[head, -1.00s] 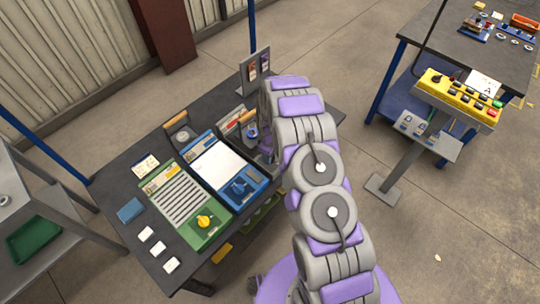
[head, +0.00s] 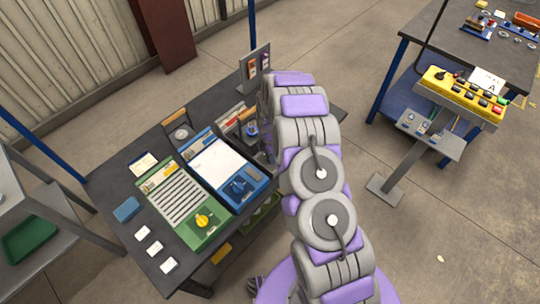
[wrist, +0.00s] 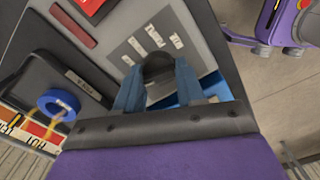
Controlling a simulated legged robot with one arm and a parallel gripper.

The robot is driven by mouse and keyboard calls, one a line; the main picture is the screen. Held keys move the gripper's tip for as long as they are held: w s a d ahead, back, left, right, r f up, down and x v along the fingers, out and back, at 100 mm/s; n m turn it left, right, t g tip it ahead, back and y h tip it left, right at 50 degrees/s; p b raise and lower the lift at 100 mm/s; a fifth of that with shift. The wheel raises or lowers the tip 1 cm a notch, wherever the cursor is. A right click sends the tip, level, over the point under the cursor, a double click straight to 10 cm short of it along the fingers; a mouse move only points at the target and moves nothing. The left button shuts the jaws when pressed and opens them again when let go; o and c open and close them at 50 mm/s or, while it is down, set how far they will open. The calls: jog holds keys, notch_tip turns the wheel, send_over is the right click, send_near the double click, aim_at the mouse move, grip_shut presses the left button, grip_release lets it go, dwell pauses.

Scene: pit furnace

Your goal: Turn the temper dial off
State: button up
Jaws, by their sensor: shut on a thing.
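In the wrist view, a dark round dial (wrist: 157,66) sits on a grey panel (wrist: 113,62) with a pale label plate (wrist: 160,36) beside it. The printed marks appear upside down and are too small to read surely. My gripper (wrist: 158,78) is shut on the dial, with one blue finger on each side. The fingers hide part of the dial, so its pointer position cannot be told. In the head view, my arm covers the gripper and the dial.
A yellow control box (head: 461,97) stands at right.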

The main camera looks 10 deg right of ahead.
jog(key=shift+w+r+n+b, duration=0.1)
jog(key=shift+n+b, duration=0.25)
jog(key=shift+n, duration=0.75)
jog(key=o, duration=1)
notch_tip(320, 180, up, 17)
jog(key=shift+a+r+p, duration=0.1)
jog(key=shift+p, duration=1.15)
